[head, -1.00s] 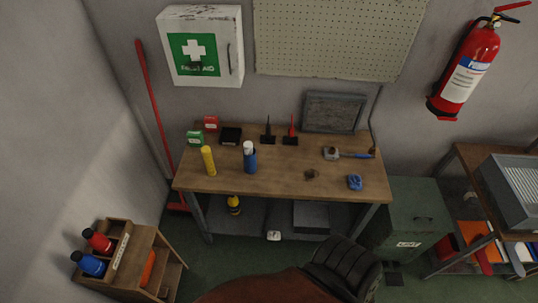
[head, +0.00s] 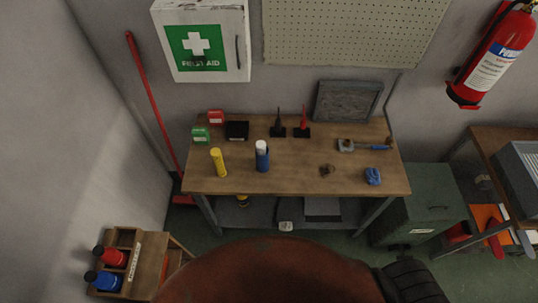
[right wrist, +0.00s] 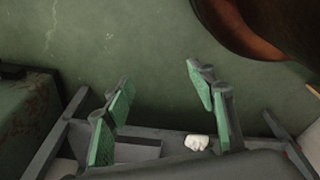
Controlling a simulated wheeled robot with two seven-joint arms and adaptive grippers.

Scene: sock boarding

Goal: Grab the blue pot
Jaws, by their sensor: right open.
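A small blue object (head: 373,176) lies near the front right corner of the wooden workbench (head: 225,182). Its shape is too small to tell clearly. A blue can with a white cap (head: 262,160) stands upright left of the bench's middle. I cannot tell from its look which of these is the pot. My right gripper (right wrist: 162,95) is open and empty in the right wrist view, with green pads apart. It is over the floor, with the bench's lower shelf and a white item (right wrist: 197,142) beyond. My left gripper is not in view.
On the bench are a yellow can (head: 218,163), red (head: 216,118) and green (head: 200,135) boxes, and a blue-handled tool (head: 365,146). A green cabinet (head: 420,200) stands right of the bench. A wooden rack with bottles (head: 125,265) is at lower left.

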